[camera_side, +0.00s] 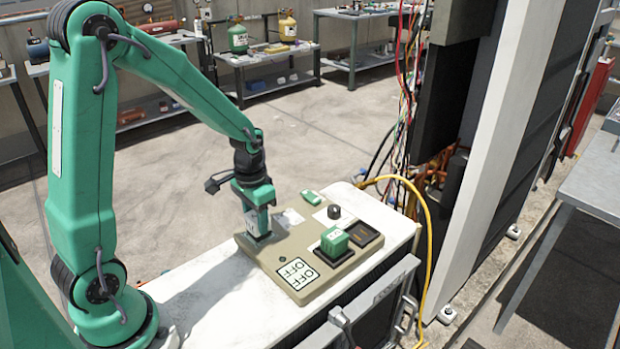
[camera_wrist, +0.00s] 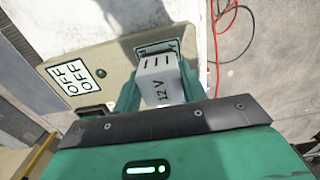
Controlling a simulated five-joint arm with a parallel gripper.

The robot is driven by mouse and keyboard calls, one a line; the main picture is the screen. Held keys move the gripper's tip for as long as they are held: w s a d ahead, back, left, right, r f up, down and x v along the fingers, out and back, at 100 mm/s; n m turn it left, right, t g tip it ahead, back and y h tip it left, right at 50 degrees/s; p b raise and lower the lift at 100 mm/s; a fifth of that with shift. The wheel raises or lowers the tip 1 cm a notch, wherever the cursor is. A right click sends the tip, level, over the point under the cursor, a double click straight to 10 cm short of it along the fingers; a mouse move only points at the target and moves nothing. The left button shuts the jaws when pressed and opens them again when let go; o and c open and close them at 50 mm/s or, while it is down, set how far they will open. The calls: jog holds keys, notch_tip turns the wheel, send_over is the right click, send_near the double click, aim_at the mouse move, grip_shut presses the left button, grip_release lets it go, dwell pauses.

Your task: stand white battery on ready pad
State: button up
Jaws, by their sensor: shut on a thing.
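The white battery (camera_wrist: 160,78), marked 12 V, is between the two fingers of my gripper (camera_wrist: 158,90) in the wrist view, and the gripper is shut on it. In the side view my gripper (camera_side: 258,206) points down at the left corner of the beige board, with part of the white battery (camera_side: 252,223) showing below it. A dark pad with a pale green edge (camera_wrist: 158,48) lies just beyond the battery's far end. I cannot tell whether the battery touches it, or which pad is the ready pad.
The beige board (camera_side: 267,262) lies on a white top (camera_side: 200,297). A yellow hose (camera_side: 428,225) runs along the right.

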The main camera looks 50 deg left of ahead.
aim_at(255, 215)
jog(key=shift+f, duration=0.15)
jog(key=o, duration=1.2)
notch_tip(255, 215, up, 12)
dwell(0.4)
dwell(0.4)
